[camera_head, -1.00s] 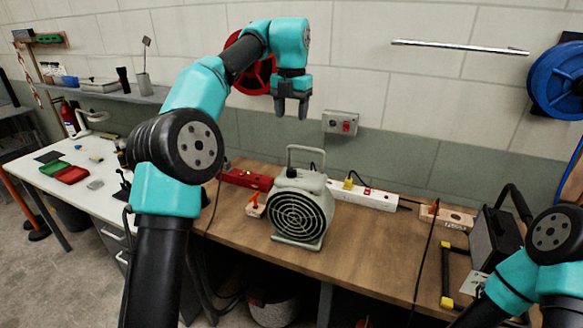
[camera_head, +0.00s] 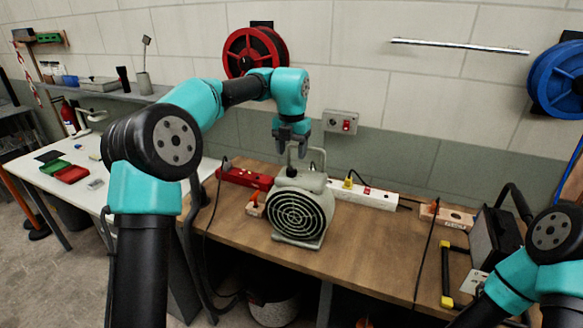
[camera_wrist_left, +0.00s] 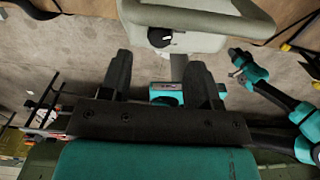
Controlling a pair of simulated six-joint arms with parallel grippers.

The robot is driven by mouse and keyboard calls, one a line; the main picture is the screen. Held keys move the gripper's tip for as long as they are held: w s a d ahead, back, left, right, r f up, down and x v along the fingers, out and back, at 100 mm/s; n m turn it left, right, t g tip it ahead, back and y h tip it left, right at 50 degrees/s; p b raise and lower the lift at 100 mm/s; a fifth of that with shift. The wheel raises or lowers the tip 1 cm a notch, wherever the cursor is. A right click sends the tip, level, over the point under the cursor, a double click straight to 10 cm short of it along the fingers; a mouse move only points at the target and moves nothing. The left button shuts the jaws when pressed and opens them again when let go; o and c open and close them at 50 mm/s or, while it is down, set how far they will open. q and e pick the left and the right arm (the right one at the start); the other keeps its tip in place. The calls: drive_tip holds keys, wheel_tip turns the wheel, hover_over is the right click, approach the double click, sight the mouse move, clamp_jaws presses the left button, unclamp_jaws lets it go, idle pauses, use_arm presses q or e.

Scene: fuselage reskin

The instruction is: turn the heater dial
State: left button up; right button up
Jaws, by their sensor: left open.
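The grey heater (camera_head: 300,213) stands on the wooden bench with its round grille facing me and a carrying handle on top. A small dark dial (camera_head: 291,171) is on its top; it also shows in the left wrist view (camera_wrist_left: 159,38), on the pale casing. My left gripper (camera_head: 291,146) points down above the heater, level with the handle, and is open and empty. In the left wrist view its fingers (camera_wrist_left: 160,63) are spread below the dial in the picture, apart from it. My right arm is at the lower right; its small dark gripper end (camera_wrist_left: 237,62) is too small to read.
A white power strip (camera_head: 368,196) lies right of the heater and a red box (camera_head: 240,178) left of it. A black device (camera_head: 494,240) stands at the bench's right. The bench between heater and device is mostly clear. The handle (camera_wrist_left: 235,18) rises close to the dial.

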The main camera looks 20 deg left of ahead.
sight(291, 168)
use_arm(q)
wheel_tip(291, 168, down, 6)
idle(0.4)
drive_tip(key=c, duration=0.9)
